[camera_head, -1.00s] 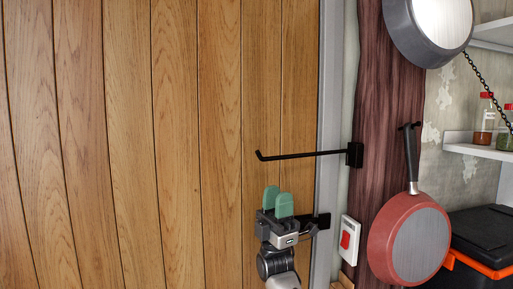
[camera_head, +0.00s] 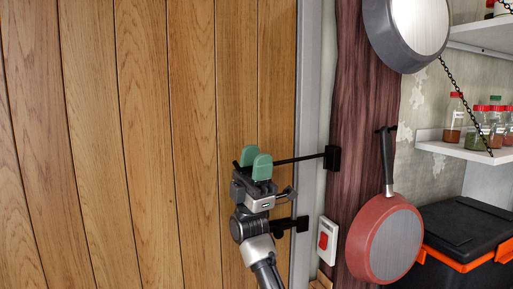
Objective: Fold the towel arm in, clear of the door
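The upper towel arm is a thin black rod (camera_head: 298,159) on a black wall mount (camera_head: 332,158). It sticks out leftward in front of the wooden door (camera_head: 150,130). My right gripper (camera_head: 255,163), with green fingertips, overlaps the rod near its outer end and hides part of it. I cannot tell whether the rod lies between the fingers or behind them, nor how wide the fingers are apart. A second black mount with a short visible rod (camera_head: 302,224) is below, partly hidden by my wrist. My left gripper is not in view.
A red switch (camera_head: 323,241) is right of the lower mount. A red pan (camera_head: 384,240) and a grey pan (camera_head: 408,30) hang on the dark wood post (camera_head: 355,115). A black box with orange trim (camera_head: 465,235) and spice shelves (camera_head: 470,150) are at the right.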

